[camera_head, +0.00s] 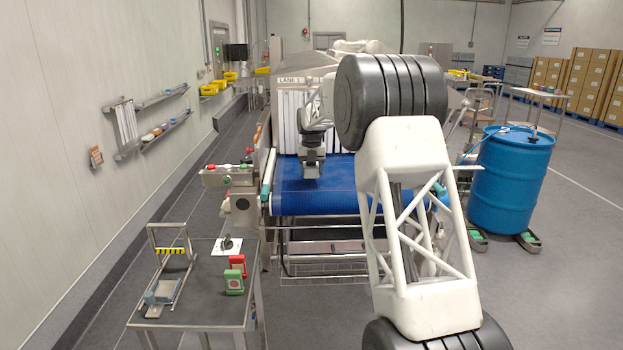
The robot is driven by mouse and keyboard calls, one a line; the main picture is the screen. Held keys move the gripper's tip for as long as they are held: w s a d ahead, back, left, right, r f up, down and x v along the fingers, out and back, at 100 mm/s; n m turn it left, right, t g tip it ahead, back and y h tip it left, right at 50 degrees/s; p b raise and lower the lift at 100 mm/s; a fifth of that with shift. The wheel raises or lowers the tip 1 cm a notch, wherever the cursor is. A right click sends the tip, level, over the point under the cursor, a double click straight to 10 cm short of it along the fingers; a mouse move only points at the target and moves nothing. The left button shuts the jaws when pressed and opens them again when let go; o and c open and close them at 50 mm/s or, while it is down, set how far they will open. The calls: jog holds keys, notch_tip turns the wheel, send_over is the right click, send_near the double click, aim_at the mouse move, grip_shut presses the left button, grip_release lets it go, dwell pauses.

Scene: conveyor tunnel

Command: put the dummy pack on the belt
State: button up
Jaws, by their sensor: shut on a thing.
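My gripper (311,172) points down over the blue belt (340,199), near its left side and in front of the tunnel mouth. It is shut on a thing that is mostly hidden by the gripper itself. It is likely the dummy pack, but its shape and markings cannot be made out. Whether it touches the belt cannot be told from this view. My large white arm link covers the right part of the belt.
The tunnel's strip curtain (291,117) hangs behind my gripper. A blue drum (511,180) stands at the right.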

aim_at(311, 177)
jog(key=shift+f, duration=1.6)
jog(key=shift+f, duration=0.1)
jog(key=o, duration=1.3)
notch_tip(311, 177, up, 12)
jog(key=shift+r, duration=0.15)
jog(key=shift+s, duration=0.1)
